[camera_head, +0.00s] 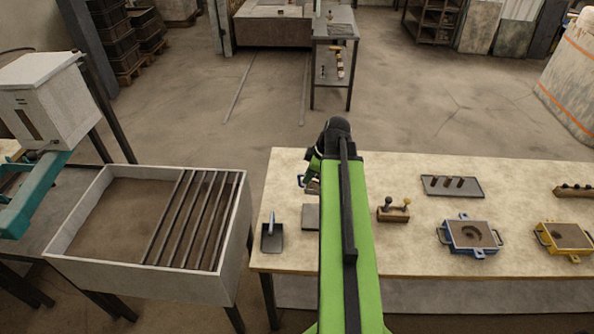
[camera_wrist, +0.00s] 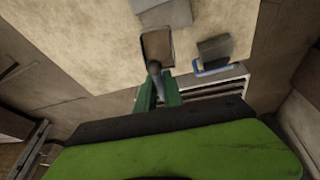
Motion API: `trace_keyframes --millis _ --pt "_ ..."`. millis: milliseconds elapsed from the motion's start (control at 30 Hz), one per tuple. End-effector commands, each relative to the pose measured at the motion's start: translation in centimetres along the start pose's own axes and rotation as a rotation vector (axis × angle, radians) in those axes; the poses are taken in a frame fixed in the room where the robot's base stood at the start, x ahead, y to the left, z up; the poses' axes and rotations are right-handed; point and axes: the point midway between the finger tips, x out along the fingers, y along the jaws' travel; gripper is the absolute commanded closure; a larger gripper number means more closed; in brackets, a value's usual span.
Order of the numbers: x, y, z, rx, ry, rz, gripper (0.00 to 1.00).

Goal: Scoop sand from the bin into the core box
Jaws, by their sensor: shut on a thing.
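My gripper (camera_wrist: 158,84) is shut on the grey handle of a ladle (camera_wrist: 157,46) in the wrist view. The ladle's pan looks brown inside; I cannot tell whether that is sand. In the head view my green arm mostly hides the ladle. The bin (camera_head: 62,245) stands at left, with brown sand (camera_head: 120,215) in its left part and dark bars over its right part. A blue core box (camera_head: 468,237) with a curved dark hollow lies on the table at right. A yellow core box (camera_head: 565,237) lies farther right. My gripper is over the table's left part, apart from both boxes.
A dark scoop with a blue handle (camera_head: 271,238) lies at the table's left end, near a grey plate (camera_head: 311,217). A wooden block with knobs (camera_head: 394,213) and a tray with small pegs (camera_head: 452,186) lie right of my arm. A gap separates bin and table (camera_head: 400,265).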

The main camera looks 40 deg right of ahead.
Motion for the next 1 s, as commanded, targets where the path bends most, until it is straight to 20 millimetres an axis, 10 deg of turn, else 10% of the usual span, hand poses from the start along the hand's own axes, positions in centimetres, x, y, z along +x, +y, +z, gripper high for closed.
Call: trace_keyframes --millis 1000 --pt "-1.1 -0.6 5.4 -0.022 0.053 -0.008 1.00"
